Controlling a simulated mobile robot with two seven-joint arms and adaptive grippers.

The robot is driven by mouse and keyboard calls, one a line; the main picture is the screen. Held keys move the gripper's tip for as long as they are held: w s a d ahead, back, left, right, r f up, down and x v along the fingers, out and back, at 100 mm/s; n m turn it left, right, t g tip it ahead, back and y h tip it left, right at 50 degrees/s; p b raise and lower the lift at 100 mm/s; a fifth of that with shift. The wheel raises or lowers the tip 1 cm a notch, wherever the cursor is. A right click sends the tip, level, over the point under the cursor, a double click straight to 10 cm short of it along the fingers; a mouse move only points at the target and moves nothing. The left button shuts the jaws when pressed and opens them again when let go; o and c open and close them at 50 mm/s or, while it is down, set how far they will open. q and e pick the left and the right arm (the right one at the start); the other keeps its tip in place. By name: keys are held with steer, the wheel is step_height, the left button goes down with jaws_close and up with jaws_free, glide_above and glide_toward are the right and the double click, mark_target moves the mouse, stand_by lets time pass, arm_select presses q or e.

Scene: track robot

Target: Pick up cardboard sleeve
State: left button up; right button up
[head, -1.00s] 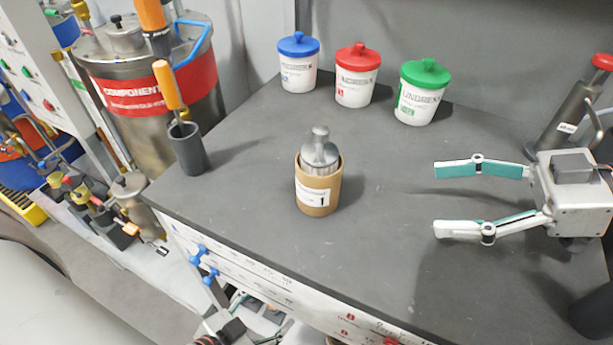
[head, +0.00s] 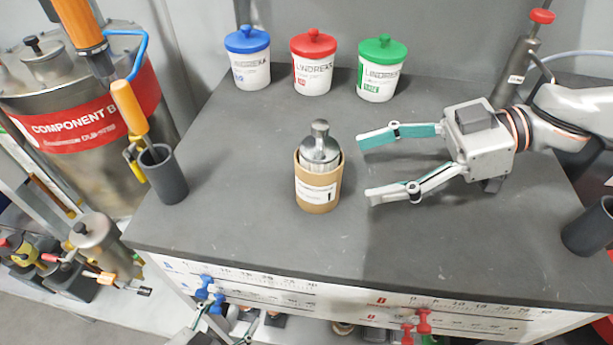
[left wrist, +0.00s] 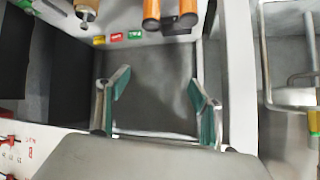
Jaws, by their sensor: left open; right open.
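The cardboard sleeve (head: 318,200) stands upright on the grey worktop (head: 240,150), with a white label marked 1. It surrounds a silver metal canister (head: 320,150) whose knobbed top sticks out above the rim. My right gripper (head: 365,168) is open and empty, to the right of the sleeve. Its two teal-padded fingers point at the sleeve with a small gap between. My left gripper is partly visible at the bottom of the head view (head: 228,322), below the worktop's front edge. The left wrist view shows its fingers (left wrist: 157,80) spread, with nothing between them.
Blue-lidded (head: 250,70), red-lidded (head: 313,75) and green-lidded (head: 379,80) white tubs stand along the back. A dark cup (head: 165,175) with an orange-handled tool stands at the left. Another dark cylinder (head: 588,228) is at the right edge. The worktop before the sleeve is clear.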

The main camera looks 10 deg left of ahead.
mark_target(329, 179)
steer(key=b+x, duration=0.2)
steer(key=x, duration=0.5)
steer(key=shift+s+a+f, duration=0.2)
steer(key=shift+a+f, duration=0.1)
steer(key=shift+r, duration=0.15)
steer(key=shift+c, duration=0.4)
steer(key=c, duration=1.1)
